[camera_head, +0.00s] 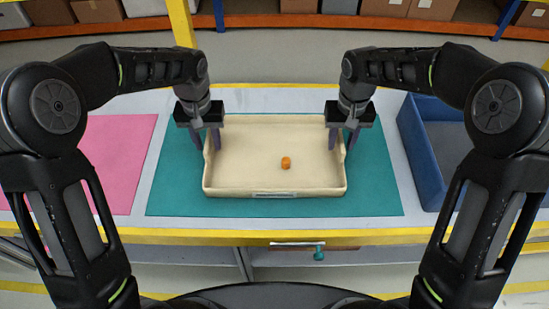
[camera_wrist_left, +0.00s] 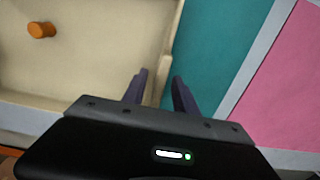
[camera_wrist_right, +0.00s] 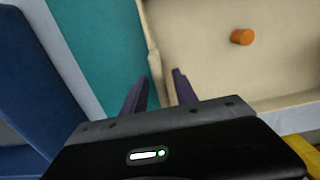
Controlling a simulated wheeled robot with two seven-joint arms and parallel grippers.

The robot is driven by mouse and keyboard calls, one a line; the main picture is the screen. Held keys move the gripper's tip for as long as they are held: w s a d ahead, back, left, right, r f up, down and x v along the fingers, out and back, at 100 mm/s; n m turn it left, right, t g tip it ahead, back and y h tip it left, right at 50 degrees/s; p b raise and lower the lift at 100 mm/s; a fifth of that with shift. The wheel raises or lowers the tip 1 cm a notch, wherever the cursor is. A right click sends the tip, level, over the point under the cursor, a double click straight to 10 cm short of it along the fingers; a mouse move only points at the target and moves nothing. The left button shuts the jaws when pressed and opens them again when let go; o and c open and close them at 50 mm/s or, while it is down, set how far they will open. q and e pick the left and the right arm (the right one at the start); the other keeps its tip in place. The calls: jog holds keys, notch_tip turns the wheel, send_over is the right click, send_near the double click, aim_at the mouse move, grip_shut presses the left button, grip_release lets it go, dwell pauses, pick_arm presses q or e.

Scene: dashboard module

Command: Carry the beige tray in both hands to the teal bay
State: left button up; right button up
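The beige tray (camera_head: 235,150) lies on the teal bay (camera_head: 175,190), a teal mat area on the table. A small orange cylinder (camera_head: 286,162) is inside the tray, right of its middle. My left gripper (camera_head: 206,148) is at the tray's left side wall and my right gripper (camera_head: 342,148) is at its right side wall. In the left wrist view the open fingers (camera_wrist_left: 160,75) stand on either side of the wall with a gap. In the right wrist view the open fingers (camera_wrist_right: 159,75) also straddle the wall, with a gap.
A pink mat (camera_head: 115,155) lies to the left of the teal bay. A blue bin (camera_head: 420,150) with raised walls stands to the right. A yellow post (camera_head: 181,25) rises behind the table, and a yellow strip (camera_head: 200,236) marks its front edge.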

pick_arm(q)
notch_tip(320, 180, up, 12)
dwell(0.6)
pick_arm(e)
notch_tip(320, 180, up, 12)
dwell(0.7)
dwell(0.5)
